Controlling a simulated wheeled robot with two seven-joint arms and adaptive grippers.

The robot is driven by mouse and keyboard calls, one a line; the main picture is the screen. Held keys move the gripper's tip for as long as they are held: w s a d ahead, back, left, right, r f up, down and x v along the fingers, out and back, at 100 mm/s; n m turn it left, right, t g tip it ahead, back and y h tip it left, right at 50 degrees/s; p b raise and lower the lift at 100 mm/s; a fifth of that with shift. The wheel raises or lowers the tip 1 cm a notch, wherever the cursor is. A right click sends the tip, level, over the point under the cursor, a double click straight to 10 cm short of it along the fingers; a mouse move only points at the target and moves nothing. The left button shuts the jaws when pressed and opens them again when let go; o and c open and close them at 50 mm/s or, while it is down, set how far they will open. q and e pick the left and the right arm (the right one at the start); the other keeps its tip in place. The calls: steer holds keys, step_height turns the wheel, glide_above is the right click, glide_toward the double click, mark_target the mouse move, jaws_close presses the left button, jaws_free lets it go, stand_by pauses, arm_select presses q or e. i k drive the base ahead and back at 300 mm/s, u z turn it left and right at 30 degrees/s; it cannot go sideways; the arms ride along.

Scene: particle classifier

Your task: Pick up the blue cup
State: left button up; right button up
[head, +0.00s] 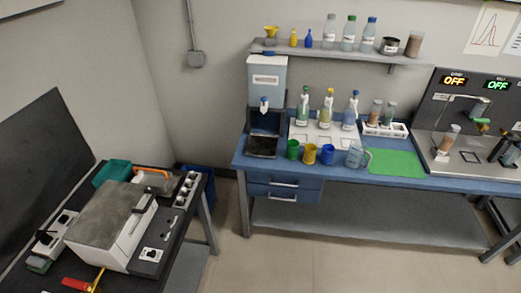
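The blue cup (327,154) stands upright on the blue workbench (420,181) against the back wall. It is at the right end of a short row, beside a yellow cup (310,154) and a green cup (293,150). A clear jug (356,156) stands to its right. Neither of my grippers shows in the head view. Nothing is seen touching the blue cup from above.
A white dispenser (267,78) stands left of the cups. Several spray bottles stand on a white tray (302,130) behind them. A green mat (397,162) lies clear to the right. Open floor (285,252) lies before the bench; a dark table with a grey-topped machine (108,212) is at left.

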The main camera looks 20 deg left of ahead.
mark_target(327, 155)
steer(key=u, duration=0.8)
steer(key=i, duration=0.4)
